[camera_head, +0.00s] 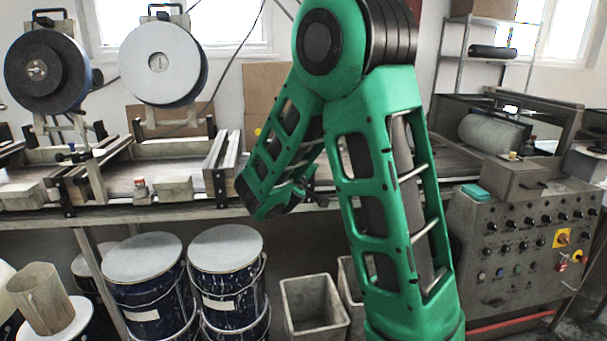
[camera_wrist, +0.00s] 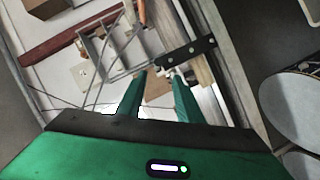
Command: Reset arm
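My green arm is raised and bent in the middle of the head view, its far section folded down toward the conveyor (camera_head: 120,184). My gripper (camera_wrist: 160,77) shows in the wrist view as two green fingers set apart, with nothing seen held between them. In the head view the gripper is mostly hidden by my arm, so its exact height above the conveyor edge cannot be told.
Lidded paint buckets (camera_head: 144,260) and a grey bin (camera_head: 313,305) stand below the conveyor. A control panel (camera_head: 520,245) with knobs and a teal box (camera_head: 475,192) is at right.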

